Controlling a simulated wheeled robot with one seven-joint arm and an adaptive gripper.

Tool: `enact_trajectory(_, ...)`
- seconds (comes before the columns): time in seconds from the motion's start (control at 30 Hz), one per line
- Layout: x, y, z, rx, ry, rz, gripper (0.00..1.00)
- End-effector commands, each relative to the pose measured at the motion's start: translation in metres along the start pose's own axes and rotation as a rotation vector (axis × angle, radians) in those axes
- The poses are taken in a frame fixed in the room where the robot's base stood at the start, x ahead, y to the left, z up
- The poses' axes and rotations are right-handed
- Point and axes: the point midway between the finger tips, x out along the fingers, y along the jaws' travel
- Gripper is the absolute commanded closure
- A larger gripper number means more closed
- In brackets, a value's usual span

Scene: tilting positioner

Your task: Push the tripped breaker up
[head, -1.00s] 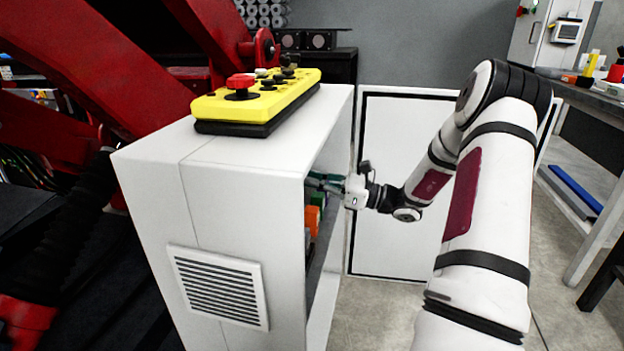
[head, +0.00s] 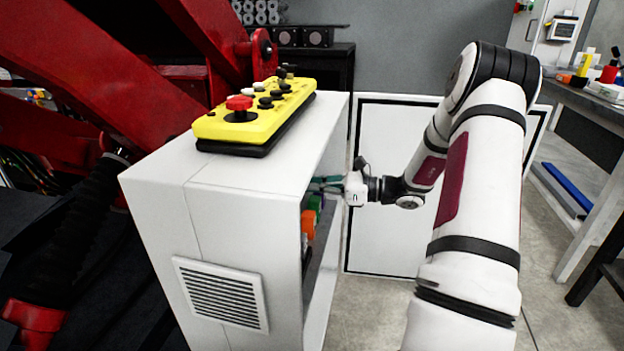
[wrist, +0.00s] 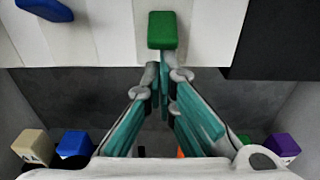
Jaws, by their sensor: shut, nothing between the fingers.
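My gripper (wrist: 161,75) is shut and empty, its teal fingers reaching forward in the wrist view. A green block-shaped lever (wrist: 162,30) on a white strip lies just beyond the fingertips; whether they touch it I cannot tell. A blue lever (wrist: 45,9) is at the upper left. I cannot tell which one is the tripped breaker. In the head view my gripper (head: 326,184) reaches into the open side of the white cabinet (head: 230,180), and its tips are mostly hidden by the cabinet wall.
In the wrist view a beige block (wrist: 33,146), a blue block (wrist: 75,144) and a purple block (wrist: 283,147) line the near edge. In the head view an orange part (head: 309,222) shows inside the cabinet. A yellow control box (head: 255,120) lies on top.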

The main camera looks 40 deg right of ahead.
Motion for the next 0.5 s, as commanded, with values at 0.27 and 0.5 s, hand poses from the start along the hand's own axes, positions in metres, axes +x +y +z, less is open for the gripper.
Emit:
enact_trajectory(0.27,-0.008,0.001,0.019,-0.002,0.194,0.002,1.00)
enact_trajectory(0.5,-0.013,0.001,0.031,-0.006,0.386,0.003,1.00)
